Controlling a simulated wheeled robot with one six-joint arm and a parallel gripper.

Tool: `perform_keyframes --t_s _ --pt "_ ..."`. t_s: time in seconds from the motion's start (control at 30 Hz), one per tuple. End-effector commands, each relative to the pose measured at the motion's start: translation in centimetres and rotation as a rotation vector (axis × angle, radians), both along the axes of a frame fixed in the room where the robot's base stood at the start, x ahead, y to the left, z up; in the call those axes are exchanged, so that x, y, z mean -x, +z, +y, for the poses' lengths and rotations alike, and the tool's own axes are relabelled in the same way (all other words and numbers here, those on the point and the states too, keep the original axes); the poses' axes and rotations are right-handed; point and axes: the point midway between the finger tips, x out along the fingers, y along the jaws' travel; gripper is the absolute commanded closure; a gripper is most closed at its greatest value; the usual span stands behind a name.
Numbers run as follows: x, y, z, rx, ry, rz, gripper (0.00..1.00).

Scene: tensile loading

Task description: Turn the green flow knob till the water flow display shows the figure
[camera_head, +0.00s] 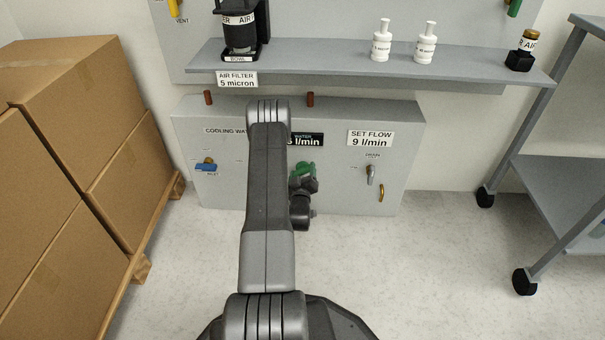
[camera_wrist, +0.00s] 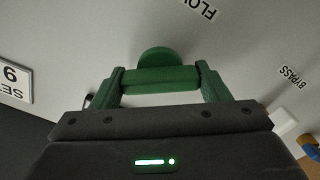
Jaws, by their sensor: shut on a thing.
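The green flow knob (camera_wrist: 160,80) is on the grey panel (camera_head: 340,190). In the wrist view its bar lies between the two fingers of my gripper (camera_wrist: 162,90), which is shut on it. In the head view my gripper (camera_head: 303,180) is at the panel front and covers most of the knob. The black water flow display (camera_head: 305,141) is partly hidden by my arm; "l/min" shows, but its figure is cut off and I cannot read it surely. The white set-flow label (camera_head: 371,138) reads "SET FLOW 9 l/min".
A shelf (camera_head: 480,75) with an air filter (camera_head: 239,30) and white bottles is above. Cardboard boxes (camera_head: 60,130) stand left, a grey cart (camera_head: 565,175) right.

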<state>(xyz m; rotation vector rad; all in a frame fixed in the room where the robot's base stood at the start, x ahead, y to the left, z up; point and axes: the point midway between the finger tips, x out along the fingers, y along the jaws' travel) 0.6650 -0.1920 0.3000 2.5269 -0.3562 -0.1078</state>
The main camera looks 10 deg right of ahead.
Motion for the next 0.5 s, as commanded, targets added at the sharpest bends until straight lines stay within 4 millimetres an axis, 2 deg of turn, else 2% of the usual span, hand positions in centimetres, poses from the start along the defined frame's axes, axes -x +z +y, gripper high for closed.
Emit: perform_keyframes --t_s 0.5 --pt "0.12 -0.12 -0.02 0.464 -0.001 0.138 0.54"
